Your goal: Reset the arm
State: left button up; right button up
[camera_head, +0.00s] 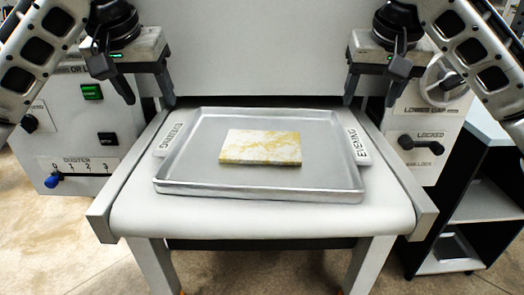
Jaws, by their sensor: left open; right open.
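My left gripper (150,100) is at the upper left, above the left back part of the machine's table, open and empty. My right gripper (369,101) is at the upper right, above the right back part of the table, also open and empty. Both arms come in from the upper corners, and both grippers are apart from the tray. A metal tray (325,185) lies on the table between and in front of them. A flat rectangular yellow and white marbled piece (260,147) lies in the tray, a little above its middle.
The light table (250,222) has raised edges left and right. A panel with a green button (92,92) and a blue-knobbed duster lever (54,180) stands left. A panel with a black lock handle (420,144) stands right, near a dark shelf cart (490,203). The space above the tray is clear.

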jog(key=shift+s+r, duration=0.1)
jog(key=shift+r, duration=0.15)
